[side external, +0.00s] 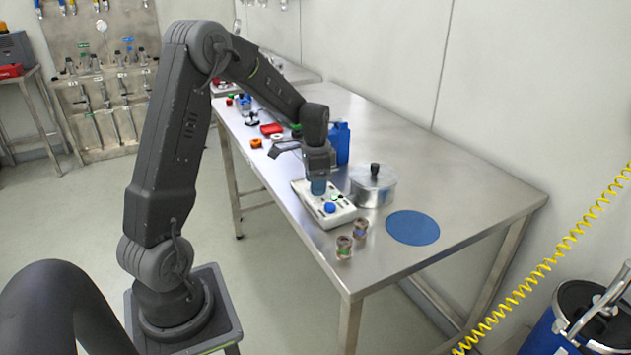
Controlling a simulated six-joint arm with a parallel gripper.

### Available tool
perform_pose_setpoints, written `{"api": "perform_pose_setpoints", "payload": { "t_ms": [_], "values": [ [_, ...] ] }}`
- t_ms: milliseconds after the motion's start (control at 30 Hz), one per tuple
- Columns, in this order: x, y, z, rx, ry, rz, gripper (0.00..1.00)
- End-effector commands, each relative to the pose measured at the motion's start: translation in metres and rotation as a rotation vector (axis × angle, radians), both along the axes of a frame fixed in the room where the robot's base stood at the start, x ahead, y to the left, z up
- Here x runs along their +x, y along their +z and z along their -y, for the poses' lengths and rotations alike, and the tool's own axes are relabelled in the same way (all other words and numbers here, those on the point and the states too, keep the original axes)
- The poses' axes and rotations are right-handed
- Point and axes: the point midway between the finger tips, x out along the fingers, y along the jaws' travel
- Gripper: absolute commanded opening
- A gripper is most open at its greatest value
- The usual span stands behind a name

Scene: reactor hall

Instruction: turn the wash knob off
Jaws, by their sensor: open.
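A white control box (345,215) lies on the steel table, with a blue knob (330,208) near its front and small green and white parts beside it. Labels are too small to read, so I cannot tell which part is the wash knob or how it is set. My gripper (318,187) points down over the far-left part of the box, behind the blue knob in this view. It is open; its fingers are small here, and whatever lies directly beneath them is hidden. I cannot tell whether they touch the box.
A lidded metal pot (373,188) and a blue container (341,143) stand close behind the box. Two small jars (344,246) stand in front, beside a round blue mat (413,228). Several small coloured items lie farther back. The table's right part is clear.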

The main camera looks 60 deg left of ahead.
Motion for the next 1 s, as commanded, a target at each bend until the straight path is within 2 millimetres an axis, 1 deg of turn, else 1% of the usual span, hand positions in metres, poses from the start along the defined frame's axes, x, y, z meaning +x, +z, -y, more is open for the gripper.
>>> {"api": "perform_pose_setpoints", "payload": {
  "t_ms": [133, 633, 833, 1000],
  "values": [
    [-0.0001, 0.0000, 0.0001, 0.000, 0.000, 0.000, 0.55],
    [0.0000, 0.0003, 0.0001, 0.000, 0.000, 0.000, 0.08],
    [0.0000, 0.0004, 0.0001, 0.000, 0.011, 0.000, 0.07],
    [0.0000, 0.0004, 0.0001, 0.000, 0.063, -0.001, 0.07]
  ]
}}
